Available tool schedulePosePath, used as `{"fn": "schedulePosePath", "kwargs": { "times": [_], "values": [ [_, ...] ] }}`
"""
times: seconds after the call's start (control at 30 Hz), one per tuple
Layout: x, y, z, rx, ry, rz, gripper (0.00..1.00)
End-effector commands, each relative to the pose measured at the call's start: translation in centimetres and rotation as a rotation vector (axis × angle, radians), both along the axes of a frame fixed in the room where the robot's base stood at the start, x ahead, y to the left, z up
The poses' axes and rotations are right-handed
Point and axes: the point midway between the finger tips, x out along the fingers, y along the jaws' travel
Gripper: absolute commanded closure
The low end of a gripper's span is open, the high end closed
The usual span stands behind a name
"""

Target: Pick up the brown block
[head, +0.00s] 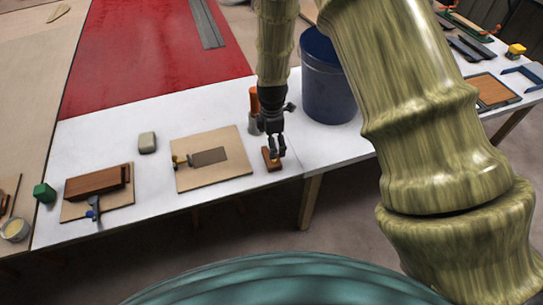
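A small brown block (268,163) lies near the front edge of the white table. My gripper (278,153) points down right over it, and its fingertips overlap the block's right side in the picture. I cannot tell whether the fingers touch the block or are above it, nor whether they are open or shut. Part of the block is hidden behind the fingers. A longer reddish-brown wooden piece (95,183) lies on a thin board at the left.
A dark blue bucket (327,85) stands right of my gripper, and an orange-topped bottle (254,103) stands just behind it. A light board (205,178) with a grey-brown plate lies to the left. A grey block (147,142) and green block (45,192) are farther left.

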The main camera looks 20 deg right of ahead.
Motion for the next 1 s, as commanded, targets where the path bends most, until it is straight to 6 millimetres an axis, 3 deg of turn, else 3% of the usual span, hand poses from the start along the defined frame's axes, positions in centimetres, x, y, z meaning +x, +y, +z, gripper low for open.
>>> {"fn": "schedulePosePath", "kwargs": {
  "times": [0.37,1.0],
  "values": [
    [-0.1,-0.1,-1.6,-0.001,0.000,-0.003,0.00],
    [-0.5,0.2,-6.4,-0.001,0.000,-0.005,0.00]
  ]
}}
